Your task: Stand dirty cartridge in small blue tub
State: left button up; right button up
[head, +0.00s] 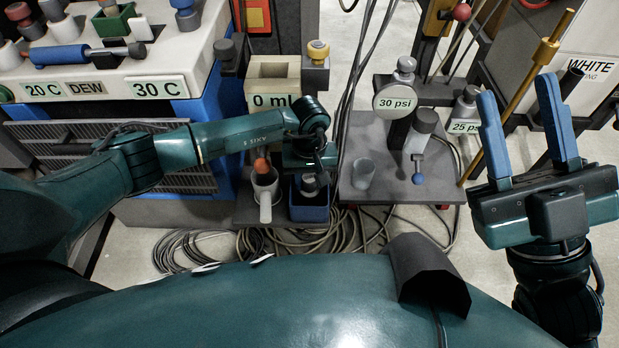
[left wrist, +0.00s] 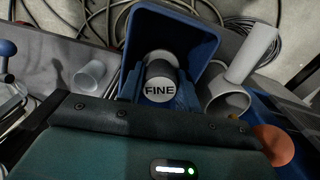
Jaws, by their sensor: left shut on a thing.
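The small blue tub (head: 309,213) stands on a dark shelf at the centre of the head view. It also shows at the top of the left wrist view (left wrist: 205,28). My left gripper (head: 310,172) is over the tub, its blue fingers shut on a grey cylindrical cartridge (head: 310,189). The cartridge's round end faces the left wrist camera and reads "FINE" (left wrist: 160,90). The cartridge is at the tub's mouth, roughly upright; its lower end is hidden, so I cannot tell whether it touches the bottom. My right gripper (head: 522,115) is open and empty at the right.
A white holder (head: 265,181) with an orange-topped item stands just left of the tub. A clear cup (head: 363,174) and gauge equipment (head: 396,101) stand on the grey table to the right. Cables hang behind the cup and lie coiled on the floor (head: 300,245).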

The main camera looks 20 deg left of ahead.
pick_arm(q)
jog(key=shift+f, duration=0.6)
jog(key=o, duration=1.1)
pick_arm(e)
jog(key=shift+f, duration=0.1)
